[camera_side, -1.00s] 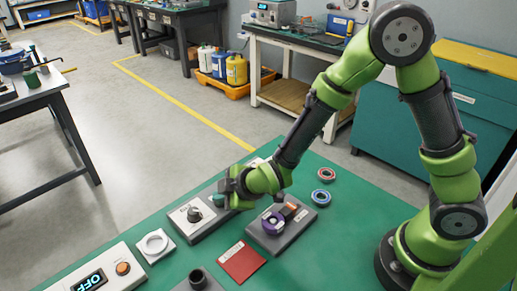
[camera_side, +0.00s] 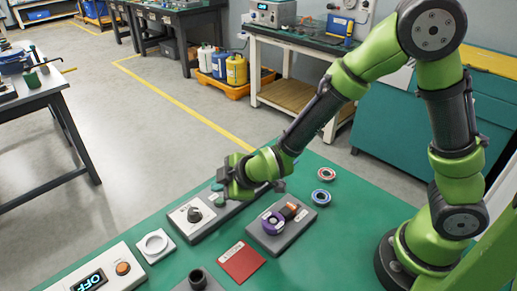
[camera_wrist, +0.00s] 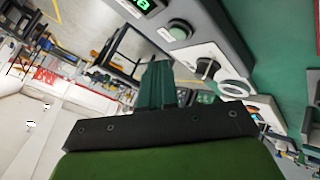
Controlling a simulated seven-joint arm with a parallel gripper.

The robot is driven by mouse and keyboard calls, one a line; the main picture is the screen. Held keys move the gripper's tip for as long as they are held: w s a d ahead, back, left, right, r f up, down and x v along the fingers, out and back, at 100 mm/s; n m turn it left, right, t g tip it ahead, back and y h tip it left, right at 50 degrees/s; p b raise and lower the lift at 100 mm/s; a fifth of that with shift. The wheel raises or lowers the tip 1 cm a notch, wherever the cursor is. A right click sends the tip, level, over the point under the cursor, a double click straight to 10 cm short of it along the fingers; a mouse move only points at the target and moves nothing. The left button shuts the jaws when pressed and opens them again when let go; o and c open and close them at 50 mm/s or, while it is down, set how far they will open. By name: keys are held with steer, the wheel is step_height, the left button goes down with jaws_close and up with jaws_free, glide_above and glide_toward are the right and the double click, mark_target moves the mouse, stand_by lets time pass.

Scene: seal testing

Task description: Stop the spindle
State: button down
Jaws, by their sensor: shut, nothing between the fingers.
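The grey control box (camera_side: 208,221) lies on the green bench top, with a dark knob (camera_side: 194,214) on its pale panel. In the wrist view it carries a round green button (camera_wrist: 179,30), the knob (camera_wrist: 207,67) and a green lit display (camera_wrist: 145,4), cut off by the top edge. In the side view, my arm hides the display end. My gripper (camera_side: 218,187) is shut and empty, close above the button end of the box. In the wrist view its green fingers (camera_wrist: 157,66) reach toward the button; I cannot tell whether they touch it. The spindle is not clearly identifiable.
A grey fixture (camera_side: 285,238) with a purple part (camera_side: 273,221) stands to the right. A white ring (camera_side: 155,242), a red plate (camera_side: 241,262), a dark cylinder (camera_side: 197,279) and a box reading OFF (camera_side: 105,266) lie nearer. Two small rings (camera_side: 321,197) lie farther right.

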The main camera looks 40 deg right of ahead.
mark_target(223, 203)
steer(key=shift+r, duration=1.65)
steer(key=s+m, duration=0.1)
steer(key=s+a+f+m+g, duration=0.1)
steer(key=shift+s+a+f+m+g+y, duration=0.2)
steer(key=shift+s+m+g+y, duration=0.1)
steer(key=shift+s+y, duration=0.1)
steer(key=s+d+r+m, duration=1.2)
steer(key=s+d+r, duration=0.4)
steer(key=shift+m+h, duration=0.3)
steer(key=shift+m, duration=0.1)
